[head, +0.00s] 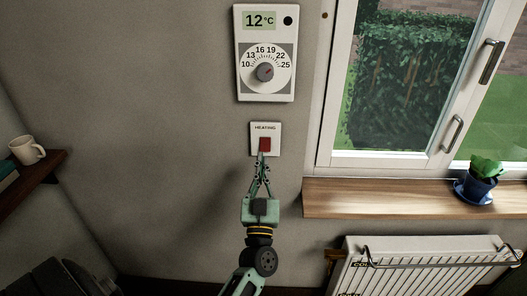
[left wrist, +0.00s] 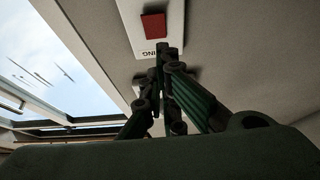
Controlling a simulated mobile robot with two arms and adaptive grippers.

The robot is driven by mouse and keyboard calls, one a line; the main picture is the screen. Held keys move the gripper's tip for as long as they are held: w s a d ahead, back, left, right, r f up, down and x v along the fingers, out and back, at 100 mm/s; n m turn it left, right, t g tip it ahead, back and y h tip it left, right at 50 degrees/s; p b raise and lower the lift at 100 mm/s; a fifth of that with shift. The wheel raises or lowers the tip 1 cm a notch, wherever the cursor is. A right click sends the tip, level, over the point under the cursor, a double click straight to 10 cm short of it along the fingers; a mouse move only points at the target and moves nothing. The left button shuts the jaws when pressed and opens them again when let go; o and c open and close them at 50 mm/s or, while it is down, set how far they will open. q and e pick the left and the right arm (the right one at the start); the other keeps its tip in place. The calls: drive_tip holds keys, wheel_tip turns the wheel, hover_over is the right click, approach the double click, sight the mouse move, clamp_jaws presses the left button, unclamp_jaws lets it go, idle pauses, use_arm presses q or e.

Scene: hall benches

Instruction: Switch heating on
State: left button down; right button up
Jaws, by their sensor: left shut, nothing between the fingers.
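The heating switch is a white plate (head: 257,137) on the wall, labelled HEATING, with a red rocker (head: 265,145). The red rocker also shows in the left wrist view (left wrist: 154,27), on its plate (left wrist: 173,14). My left gripper (head: 262,156) is shut and empty, its fingertips at the lower edge of the red rocker in the head view. In the left wrist view the fingertips (left wrist: 166,50) overlap the plate edge by the label; I cannot tell whether they touch. A thermostat (head: 245,80) above the switch reads 12 °C. My right gripper is not in view.
A window (head: 322,120) with a wooden sill (head: 330,200) is to the right. A blue plant pot (head: 478,187) stands on the sill. A white radiator (head: 425,245) is below. A shelf (head: 40,178) with a mug (head: 27,151) is at left. The wall left of the switch is clear.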

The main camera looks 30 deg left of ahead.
sight(264, 139)
use_arm(q)
drive_tip(key=shift+w+a+f+p, duration=0.1)
drive_tip(key=shift+w+a, duration=0.35)
drive_tip(key=shift+w, duration=0.25)
drive_tip(key=shift+w+a+f+p, duration=0.15)
drive_tip(key=shift+w+a, duration=0.25)
drive_tip(key=shift+w, duration=0.25)
drive_tip(key=shift+w+a+f+p, duration=0.1)
drive_tip(key=shift+w+a, duration=0.35)
drive_tip(key=shift+w, duration=0.25)
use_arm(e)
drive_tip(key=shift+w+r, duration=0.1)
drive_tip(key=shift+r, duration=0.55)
use_arm(q)
drive_tip(key=t+b, duration=0.1)
drive_tip(key=b, duration=0.4)
drive_tip(key=f+t+y+b, duration=0.1)
drive_tip(key=b, duration=0.4)
drive_tip(key=w+f+t+y+b, duration=0.1)
drive_tip(key=b, duration=0.4)
drive_tip(key=shift+w+a+f, duration=0.1)
drive_tip(key=shift+a+f, duration=0.15)
drive_tip(key=shift+a, duration=0.1)
drive_tip(key=shift+r+p, duration=0.45)
drive_tip(key=shift+p, duration=0.1)
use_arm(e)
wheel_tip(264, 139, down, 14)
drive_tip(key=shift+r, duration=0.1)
